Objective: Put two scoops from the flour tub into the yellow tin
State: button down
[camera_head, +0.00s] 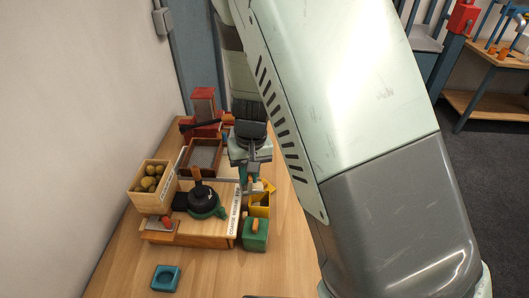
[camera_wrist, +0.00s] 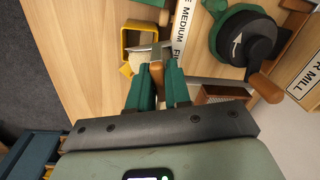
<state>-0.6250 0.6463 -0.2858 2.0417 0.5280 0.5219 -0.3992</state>
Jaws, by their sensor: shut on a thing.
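My gripper (camera_wrist: 157,74) has its green fingers closed on a wooden handle (camera_wrist: 157,68) in the wrist view. A metal scoop head (camera_wrist: 147,49) extends beyond the handle, across the open yellow tin (camera_wrist: 124,38). A pale mass shows by the scoop at the tin's edge; I cannot tell whether it lies in the scoop or the tin. In the head view the yellow tin (camera_head: 260,211) stands right of the wooden board, just below my gripper (camera_head: 250,182), which partly hides it. I cannot pick out the flour tub with certainty.
A black and green grinder (camera_head: 204,202) stands left of the tin. A crate of round brown items (camera_head: 153,203) is farther left. A green box (camera_head: 255,240) with a wooden handle stands in front of the tin; a teal dish (camera_head: 166,286) sits front left.

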jog(key=shift+s+a+f, duration=0.1)
jog(key=shift+f, duration=0.4)
jog(key=shift+w+d+f+g+y, duration=0.25)
jog(key=shift+d+f+g+y, duration=0.15)
jog(key=shift+d+f+y, duration=0.5)
jog(key=shift+w+d+r+g+y, duration=0.15)
jog(key=shift+d+r+y, duration=0.1)
jog(key=shift+y, duration=0.35)
jog(key=shift+w+d+r+g+y, duration=0.15)
jog(key=shift+d+y, duration=0.1)
jog(key=shift+y, duration=0.35)
jog(key=shift+w+d+g+y, duration=0.2)
jog(key=shift+d+g+y, duration=0.3)
jog(key=shift+y, duration=0.45)
jog(key=shift+w+d+g+y, duration=0.15)
jog(key=shift+d+g+y, duration=0.15)
jog(key=shift+d+y, duration=0.5)
jog(key=shift+a, duration=0.2)
